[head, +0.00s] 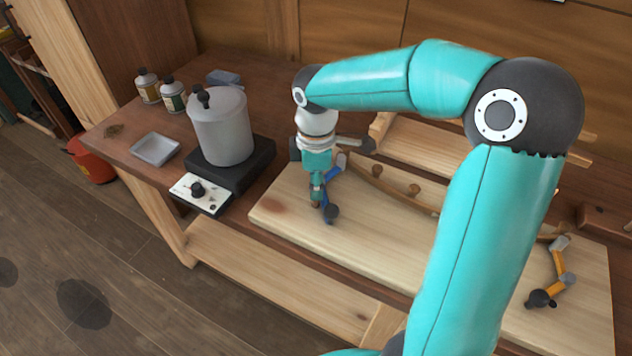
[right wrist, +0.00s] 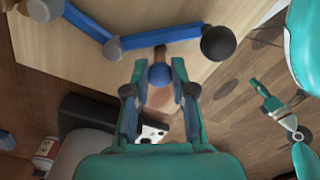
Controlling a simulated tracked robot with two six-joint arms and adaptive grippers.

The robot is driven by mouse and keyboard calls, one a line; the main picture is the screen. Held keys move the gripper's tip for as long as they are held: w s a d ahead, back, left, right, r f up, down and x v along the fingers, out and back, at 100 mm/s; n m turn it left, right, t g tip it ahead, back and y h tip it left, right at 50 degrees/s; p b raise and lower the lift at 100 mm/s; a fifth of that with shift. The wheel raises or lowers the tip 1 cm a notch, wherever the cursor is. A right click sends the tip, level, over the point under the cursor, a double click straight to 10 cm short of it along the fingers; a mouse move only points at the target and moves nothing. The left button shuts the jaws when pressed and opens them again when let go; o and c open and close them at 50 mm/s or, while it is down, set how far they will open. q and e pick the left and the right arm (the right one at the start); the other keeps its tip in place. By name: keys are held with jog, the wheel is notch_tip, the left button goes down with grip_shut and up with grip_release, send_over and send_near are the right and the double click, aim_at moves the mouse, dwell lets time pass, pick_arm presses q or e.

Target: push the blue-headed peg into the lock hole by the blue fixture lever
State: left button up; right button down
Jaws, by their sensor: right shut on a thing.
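The blue fixture lever (head: 330,178) stands on the left part of the pale board, its dark knob (head: 331,212) toward the front edge. In the right wrist view the lever (right wrist: 165,36) crosses above the fingers. My right gripper (head: 317,190) is beside the lever, low over the board. It is shut on the blue-headed peg (right wrist: 159,75), whose round head sits between the fingertips. A short brown shaft shows beyond the head, toward the lever. The lock hole and the shaft's tip are hidden. What looks like my left gripper (right wrist: 272,103) shows in the right wrist view, its jaws unclear.
The pale board (head: 290,225) carries a curved wooden strip (head: 395,192) with several pegs and an orange lever (head: 560,281) at right. A grey pot (head: 221,125) on a dark burner (head: 250,165), a tray (head: 155,149) and bottles (head: 173,96) stand left. The board's front-left area is clear.

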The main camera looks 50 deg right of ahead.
jog(key=shift+f, duration=0.2)
jog(key=c, duration=0.9)
grip_release()
notch_tip(320, 180, up, 8)
jog(key=p, duration=0.6)
jog(key=shift+r+p, duration=0.1)
jog(key=shift+p, duration=0.3)
